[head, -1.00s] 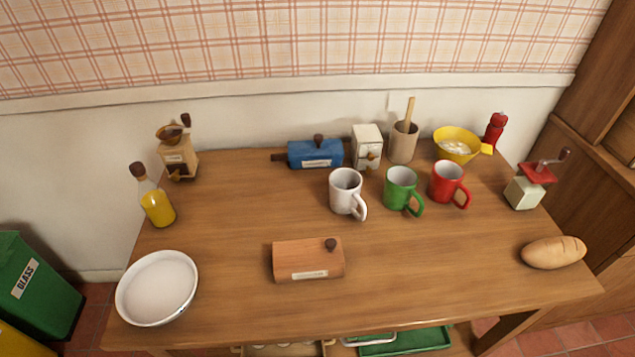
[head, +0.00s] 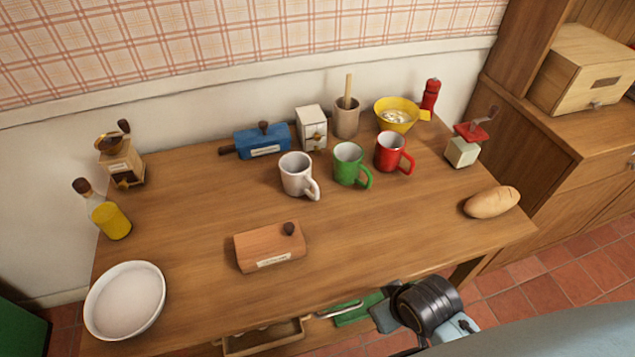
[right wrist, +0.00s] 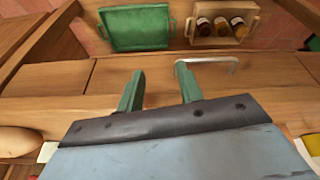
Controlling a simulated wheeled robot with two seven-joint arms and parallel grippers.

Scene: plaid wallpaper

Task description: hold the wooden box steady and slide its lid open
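The wooden box (head: 265,246) is a small reddish-brown block on the front middle of the table in the head view. A dark round knob (head: 289,229) stands on its top near the right end, and a pale label is on its front. Its lid looks shut. My right gripper is below the table's front edge, right of the box and apart from it. In the right wrist view its two green fingers (right wrist: 159,72) are spread with nothing between them. The box is not visible there. My left gripper is in neither view.
A white bowl (head: 125,300) is left of the box. White (head: 297,174), green (head: 349,164) and red (head: 391,153) mugs stand behind it. Bread (head: 492,202) lies at the right. The table around the box is clear. A drawer handle (right wrist: 207,61) shows below the tabletop.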

